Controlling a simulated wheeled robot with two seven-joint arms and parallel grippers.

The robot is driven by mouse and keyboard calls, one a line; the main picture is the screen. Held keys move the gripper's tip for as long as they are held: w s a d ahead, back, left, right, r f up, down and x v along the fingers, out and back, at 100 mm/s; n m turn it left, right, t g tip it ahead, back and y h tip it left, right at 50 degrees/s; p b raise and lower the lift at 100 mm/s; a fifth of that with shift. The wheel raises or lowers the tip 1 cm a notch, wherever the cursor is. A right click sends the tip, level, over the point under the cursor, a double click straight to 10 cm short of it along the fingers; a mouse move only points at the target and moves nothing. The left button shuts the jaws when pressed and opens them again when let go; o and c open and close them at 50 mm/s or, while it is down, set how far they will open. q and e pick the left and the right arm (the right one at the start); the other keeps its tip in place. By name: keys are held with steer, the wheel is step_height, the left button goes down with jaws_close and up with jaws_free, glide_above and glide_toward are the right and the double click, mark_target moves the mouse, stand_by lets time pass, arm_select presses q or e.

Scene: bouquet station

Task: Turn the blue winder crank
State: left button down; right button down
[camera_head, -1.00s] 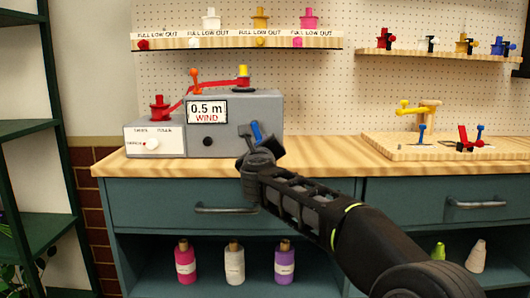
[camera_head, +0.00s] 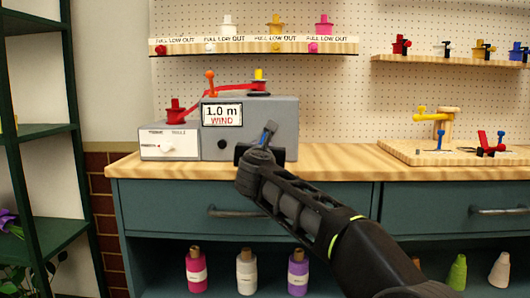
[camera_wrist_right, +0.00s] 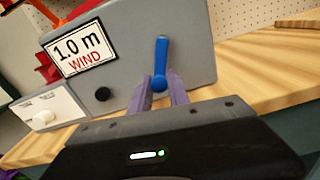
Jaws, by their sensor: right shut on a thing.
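The grey winder box (camera_head: 278,112) stands on the bench's left part, its display (camera_head: 222,114) reading "1.0 m WIND". The blue crank (camera_head: 270,130) is on its front right side, partly hidden by my right gripper (camera_head: 260,152). In the right wrist view the blue crank (camera_wrist_right: 162,52) is nearly upright in the picture, its rounded lower end between the two purple fingers of my right gripper (camera_wrist_right: 160,86), which is shut on it. A red ribbon (camera_head: 215,92) runs from a red spool (camera_head: 175,111) to a yellow-topped spool (camera_head: 260,76) on the box. My left gripper is not in view.
A white control panel (camera_head: 170,145) with a knob adjoins the box on the left. A wooden board (camera_head: 420,153) with a yellow-armed fixture lies at the right. The bench top (camera_head: 345,163) between them is clear. Shelves (camera_head: 300,46) with spools hang above.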

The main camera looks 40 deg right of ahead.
steer(key=shift+a+r, duration=0.15)
steer(key=shift+r, duration=0.2)
steer(key=c, duration=1.6)
jaws_free()
steer(key=shift+c, duration=0.2)
steer(key=shift+o, duration=1.4)
steer(key=shift+w, duration=0.1)
steer(key=shift+o, duration=0.5)
steer(key=shift+f, duration=0.15)
steer(key=v, duration=0.7)
steer(key=shift+s+a, duration=0.2)
steer(key=shift+s, duration=0.15)
